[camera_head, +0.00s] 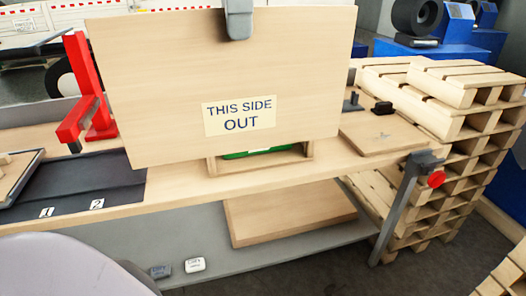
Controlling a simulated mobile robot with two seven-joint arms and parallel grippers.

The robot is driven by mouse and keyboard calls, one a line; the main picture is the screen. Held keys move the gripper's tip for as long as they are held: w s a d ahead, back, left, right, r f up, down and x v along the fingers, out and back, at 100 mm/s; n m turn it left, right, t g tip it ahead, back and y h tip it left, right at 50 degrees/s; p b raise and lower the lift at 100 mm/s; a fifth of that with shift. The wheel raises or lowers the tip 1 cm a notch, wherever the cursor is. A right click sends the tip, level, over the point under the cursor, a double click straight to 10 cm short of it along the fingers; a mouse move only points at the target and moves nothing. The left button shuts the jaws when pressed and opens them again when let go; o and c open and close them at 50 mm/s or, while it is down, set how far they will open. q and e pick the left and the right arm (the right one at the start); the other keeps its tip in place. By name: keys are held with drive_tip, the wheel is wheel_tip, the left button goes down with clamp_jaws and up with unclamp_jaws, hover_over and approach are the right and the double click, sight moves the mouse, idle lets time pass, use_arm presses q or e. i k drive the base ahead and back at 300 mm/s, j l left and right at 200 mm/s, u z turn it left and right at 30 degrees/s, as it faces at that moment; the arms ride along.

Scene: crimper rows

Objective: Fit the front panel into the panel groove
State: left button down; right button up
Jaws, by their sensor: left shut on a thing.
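The front panel is a large pale wooden board (160,80) with a label reading "THIS SIDE OUT" (239,116) that faces me. It hangs upright, slightly tilted in the picture. My left gripper (238,22) is shut on the middle of its top edge. Below the panel's lower edge shows the front of a low wooden box (307,152) on the bench, with something green (260,151) inside. The panel covers most of this box. I cannot make out the panel groove. My right gripper is not in view.
A red stand (82,95) is left of the panel. A dark mat (70,185) marked 1 and 2 lies at the bench's left. A flat board (385,135) lies at the right, near a clamp with a red knob (436,179). Pallets (450,85) are stacked behind.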

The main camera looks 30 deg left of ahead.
sight(262, 163)
drive_tip(key=i+j, duration=0.9)
drive_tip(key=i, duration=0.05)
